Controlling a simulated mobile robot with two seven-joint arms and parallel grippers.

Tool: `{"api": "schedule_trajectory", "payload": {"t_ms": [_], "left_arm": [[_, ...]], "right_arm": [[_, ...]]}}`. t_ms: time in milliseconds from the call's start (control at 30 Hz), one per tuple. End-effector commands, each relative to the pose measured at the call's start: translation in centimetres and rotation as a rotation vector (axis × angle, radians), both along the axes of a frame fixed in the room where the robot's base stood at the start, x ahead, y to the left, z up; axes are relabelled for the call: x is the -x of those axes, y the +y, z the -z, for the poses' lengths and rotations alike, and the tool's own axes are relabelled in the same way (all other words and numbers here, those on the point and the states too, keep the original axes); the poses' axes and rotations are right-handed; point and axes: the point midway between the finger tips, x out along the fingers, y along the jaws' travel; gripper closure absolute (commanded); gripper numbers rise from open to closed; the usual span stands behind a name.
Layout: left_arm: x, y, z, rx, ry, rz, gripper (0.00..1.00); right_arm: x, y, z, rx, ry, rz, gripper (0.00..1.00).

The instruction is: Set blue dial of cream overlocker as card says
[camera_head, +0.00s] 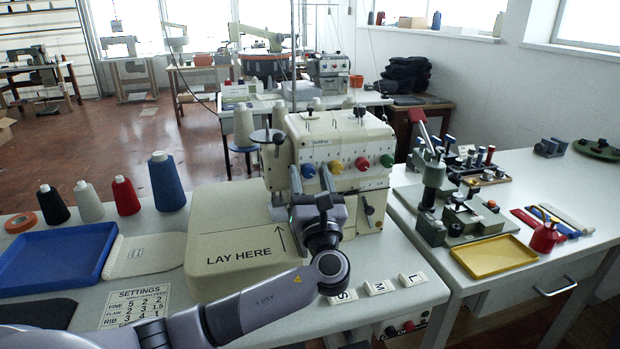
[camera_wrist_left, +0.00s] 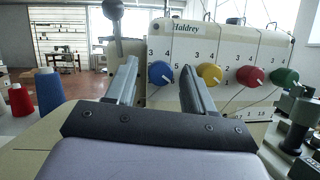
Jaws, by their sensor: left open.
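The cream overlocker (camera_head: 340,140) stands on the white table with a row of blue, yellow, red and green dials. The blue dial (camera_head: 308,170) is the leftmost; it also shows in the left wrist view (camera_wrist_left: 160,73), with 3 and 5 printed beside it. A pale mark shows near its lower right, too small to read surely. My left gripper (camera_head: 310,175) is open in front of the machine, its fingers either side of the blue dial in the wrist view; I see no contact. The settings card (camera_head: 135,305) lies at front left, partly covered by my arm, with rows FINE, PLAIN and RIB.
The "LAY HERE" cover (camera_head: 235,235) lies left of the machine. Tags S, M and L (camera_head: 411,279) stand along the front edge. A blue tray (camera_head: 60,255) and thread cones (camera_head: 167,180) are at left. A green press (camera_head: 465,215) and yellow tray (camera_head: 494,257) are at right.

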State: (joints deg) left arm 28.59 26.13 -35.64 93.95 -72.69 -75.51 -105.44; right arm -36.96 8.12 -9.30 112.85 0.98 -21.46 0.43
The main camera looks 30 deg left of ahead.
Motion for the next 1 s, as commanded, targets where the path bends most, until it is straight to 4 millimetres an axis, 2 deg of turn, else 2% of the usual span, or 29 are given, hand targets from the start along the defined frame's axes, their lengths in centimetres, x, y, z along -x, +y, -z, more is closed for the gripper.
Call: {"api": "schedule_trajectory", "payload": {"t_ms": [100, 167, 200, 267, 300, 667, 1000], "left_arm": [[0.0, 0.0, 0.0, 0.0, 0.0, 0.0, 0.47], [0.0, 0.0, 0.0, 0.0, 0.0, 0.0, 0.63], [0.0, 0.0, 0.0, -0.001, -0.001, 0.0, 0.76], [0.0, 0.0, 0.0, -0.001, -0.001, 0.0, 0.95], [0.0, 0.0, 0.0, -0.001, -0.001, 0.0, 1.0], [0.0, -0.1, 0.2, 0.032, -0.038, 0.0, 1.0], [-0.2, -0.3, 0.5, 0.186, -0.217, 0.0, 1.0]], "right_arm": [[0.1, 0.0, 0.1, 0.0, 0.002, 0.0, 0.57], [0.1, 0.0, 0.1, 0.0, 0.002, -0.001, 0.57], [0.1, 0.0, 0.1, 0.0, 0.002, -0.001, 0.57], [0.1, 0.0, 0.1, 0.0, 0.003, -0.001, 0.57], [0.1, 0.0, 0.1, 0.0, 0.003, -0.001, 0.57], [0.2, 0.1, 0.9, -0.001, 0.011, -0.001, 0.57], [0.1, 0.7, 2.7, -0.016, 0.02, -0.008, 0.57]]}}
